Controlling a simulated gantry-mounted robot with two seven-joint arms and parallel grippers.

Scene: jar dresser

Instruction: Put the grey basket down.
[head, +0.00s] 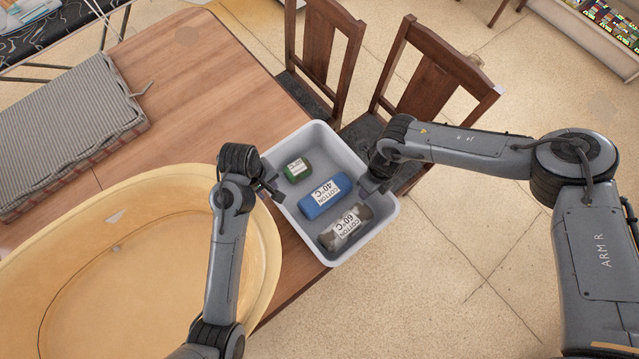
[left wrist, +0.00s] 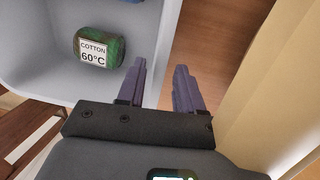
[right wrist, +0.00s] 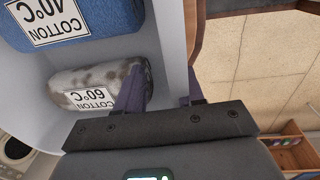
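The grey basket (head: 310,133) is at the right edge of the wooden table, its right part reaching past the edge by the chairs. I cannot tell whether its base touches the table. Inside lie a green roll (head: 297,169), a blue roll (head: 325,197) and a mottled grey roll (head: 345,228), with cotton labels. My left gripper (left wrist: 160,78) is open at the basket's left wall, one finger inside and one outside, with table showing between. My right gripper (right wrist: 163,92) is open at the right wall, with the wall between its spread fingers.
A large yellow tub (head: 60,255) stands close left of the basket. A striped cushion (head: 65,130) lies on the table (head: 195,90) at the far left. Two wooden chairs (head: 330,40) stand behind and right of the basket. Bare table lies behind the tub.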

